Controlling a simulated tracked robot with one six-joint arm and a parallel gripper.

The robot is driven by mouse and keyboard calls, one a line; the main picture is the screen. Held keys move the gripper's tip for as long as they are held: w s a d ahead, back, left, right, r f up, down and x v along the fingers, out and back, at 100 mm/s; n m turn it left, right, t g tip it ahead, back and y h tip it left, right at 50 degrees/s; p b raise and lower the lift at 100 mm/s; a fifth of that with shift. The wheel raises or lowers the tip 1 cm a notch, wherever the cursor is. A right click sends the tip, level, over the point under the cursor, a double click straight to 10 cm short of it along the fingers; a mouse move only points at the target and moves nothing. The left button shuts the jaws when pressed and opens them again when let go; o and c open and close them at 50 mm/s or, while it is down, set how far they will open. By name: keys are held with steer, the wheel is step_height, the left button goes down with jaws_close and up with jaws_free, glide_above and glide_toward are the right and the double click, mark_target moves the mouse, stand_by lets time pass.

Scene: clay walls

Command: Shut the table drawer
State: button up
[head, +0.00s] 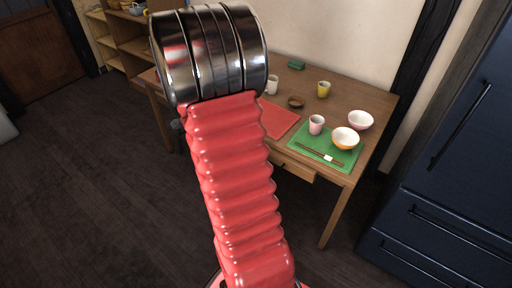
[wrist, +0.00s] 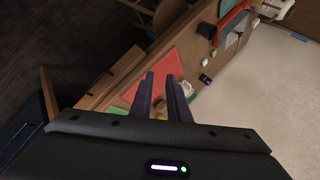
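The wooden table (head: 352,103) stands against the wall in the head view. Its drawer (head: 293,166) is at the front edge, under the green mat, and appears to stick out a little; my arm hides its left part. In the wrist view the table (wrist: 208,62) runs diagonally, with the drawer probably at its left edge (wrist: 98,92). My gripper (wrist: 161,78) shows in the wrist view with two dark fingers apart and nothing between them. It is above the table area, apart from the drawer. My arm hides the gripper in the head view.
A dark blue cabinet (head: 455,165) stands at right. The dark floor (head: 90,170) at left is clear.

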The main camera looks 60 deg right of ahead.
steer(key=w+a+r+n+t+y, duration=0.1)
steer(key=w+a+r+n+t, duration=0.3)
steer(key=a, duration=0.3)
steer(key=w+a+r+n+t+y, duration=0.1)
steer(key=w+a+r+n+y, duration=0.2)
steer(key=a+r, duration=0.35)
steer(key=a+r+n+t+y, duration=0.1)
steer(key=a+r+n, duration=0.2)
steer(key=a, duration=0.4)
steer(key=a+r+n+t+y, duration=0.1)
steer(key=a+r+n+y, duration=0.2)
steer(key=a, duration=0.5)
steer(key=s+a+r+n+g+y, duration=0.1)
steer(key=s+a+n+g+y, duration=0.1)
steer(key=s+a+n, duration=0.9)
steer(key=s+a+f+n+g+h, duration=0.1)
steer(key=s+a+f+n+g, duration=0.1)
steer(key=s, duration=1)
steer(key=shift+a+n+g+h, duration=0.35)
steer(key=shift+a+n, duration=0.35)
steer(key=shift+a, duration=0.25)
steer(key=shift+s+f, duration=0.1)
steer(key=shift+s, duration=0.15)
